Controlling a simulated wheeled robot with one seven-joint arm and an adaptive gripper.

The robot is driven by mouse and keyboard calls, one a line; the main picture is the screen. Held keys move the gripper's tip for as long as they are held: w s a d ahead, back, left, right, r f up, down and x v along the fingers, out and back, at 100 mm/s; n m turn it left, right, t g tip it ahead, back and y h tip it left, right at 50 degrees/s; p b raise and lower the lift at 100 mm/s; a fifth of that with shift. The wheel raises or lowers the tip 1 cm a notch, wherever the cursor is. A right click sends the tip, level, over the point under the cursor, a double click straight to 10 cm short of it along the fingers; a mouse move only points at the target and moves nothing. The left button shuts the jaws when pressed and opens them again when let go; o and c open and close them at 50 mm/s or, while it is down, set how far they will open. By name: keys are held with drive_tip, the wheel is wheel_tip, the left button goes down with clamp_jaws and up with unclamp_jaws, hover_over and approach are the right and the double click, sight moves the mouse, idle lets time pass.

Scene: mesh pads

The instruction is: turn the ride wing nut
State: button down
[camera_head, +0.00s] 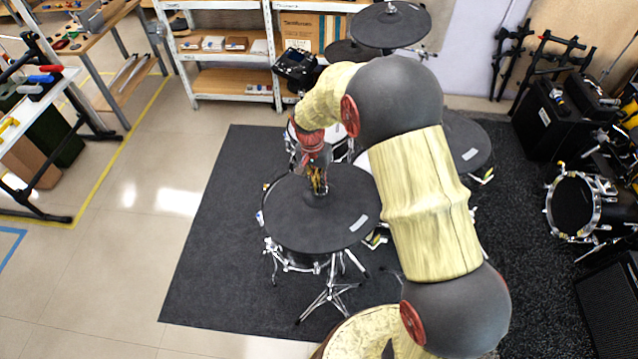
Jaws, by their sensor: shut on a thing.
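A large round dark cymbal pad (290,222), which I take to be the ride, lies nearly flat on a stand in the middle of the camera_head view, with a pale label near its right edge. My gripper (319,191) points down at the middle of this pad, where the wing nut would sit. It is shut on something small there. The wing nut itself is hidden by the fingers, so its angle cannot be told.
My arm crosses the view and hides part of the drum kit. A chrome-rimmed drum (300,259) and tripod legs stand under the pad. Other cymbal pads (391,25) are at the back and right. The dark mat (215,260) is clear at the left.

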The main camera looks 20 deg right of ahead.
idle(0.4)
drive_tip(key=c, duration=2.1)
unclamp_jaws()
drive_tip(key=shift+o, duration=0.6)
wheel_tip(320, 180, up, 12)
drive_tip(key=a, duration=0.1)
drive_tip(key=shift+w, duration=0.25)
drive_tip(key=shift+a, duration=0.1)
